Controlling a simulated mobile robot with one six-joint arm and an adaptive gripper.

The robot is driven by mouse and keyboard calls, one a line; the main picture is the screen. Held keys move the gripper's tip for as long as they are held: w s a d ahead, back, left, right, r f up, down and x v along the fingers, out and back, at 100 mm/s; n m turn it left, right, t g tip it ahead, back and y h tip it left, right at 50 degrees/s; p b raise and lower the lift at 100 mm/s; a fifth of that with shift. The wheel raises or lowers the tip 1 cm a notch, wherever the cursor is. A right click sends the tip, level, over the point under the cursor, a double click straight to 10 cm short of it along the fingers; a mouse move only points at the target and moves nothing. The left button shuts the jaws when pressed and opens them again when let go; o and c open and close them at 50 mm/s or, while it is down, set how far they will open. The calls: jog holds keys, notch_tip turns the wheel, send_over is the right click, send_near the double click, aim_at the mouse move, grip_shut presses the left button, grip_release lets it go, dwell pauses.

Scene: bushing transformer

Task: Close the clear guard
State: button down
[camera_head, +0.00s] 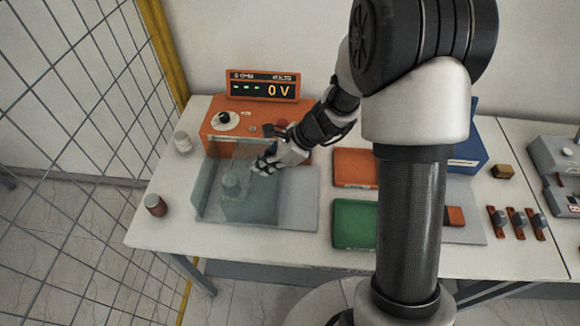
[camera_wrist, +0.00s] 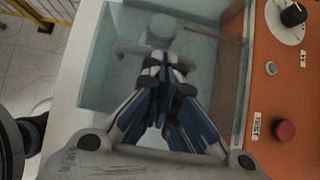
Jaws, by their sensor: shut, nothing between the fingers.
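The clear guard (camera_head: 204,189) is a see-through, greenish box on a grey plate (camera_head: 298,215) at the left of the table. A pale rounded object stands inside it. My gripper (camera_head: 262,168) is at the guard's upper right in the head view, with its fingers shut and empty. In the wrist view the shut fingers (camera_wrist: 165,72) lie over the clear guard (camera_wrist: 98,75), with a pale round-topped object (camera_wrist: 160,28) just beyond the tips. I cannot tell whether the fingertips touch the guard. The guard's lid is hard to make out.
An orange tester (camera_head: 222,140) with a dial and a 0 V display (camera_head: 263,86) stands behind the guard. Its red button (camera_wrist: 285,131) is close to my gripper. Orange (camera_head: 355,167) and green (camera_head: 354,224) trays lie right. A mesh fence (camera_head: 75,110) bounds the left.

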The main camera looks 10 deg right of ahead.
aim_at(241, 174)
jog(key=a, duration=0.2)
jog(key=w+a, duration=0.1)
jog(key=a, duration=0.1)
jog(key=w+a, duration=0.1)
jog(key=a, duration=0.1)
jog(key=shift+w+a, duration=0.1)
jog(key=shift+a, duration=0.25)
jog(key=d, duration=0.1)
jog(key=s+d+r+p, duration=0.1)
jog(key=d, duration=0.1)
jog(key=d+r, duration=0.1)
jog(key=shift+s+d+p, duration=0.2)
jog(key=shift+d+p, duration=0.15)
jog(key=shift+d, duration=0.05)
jog(key=p+v, duration=0.1)
jog(key=v, duration=0.7)
jog(key=shift+p, duration=0.4)
jog(key=shift+s+d+r, duration=0.1)
jog(key=shift+s+r, duration=0.05)
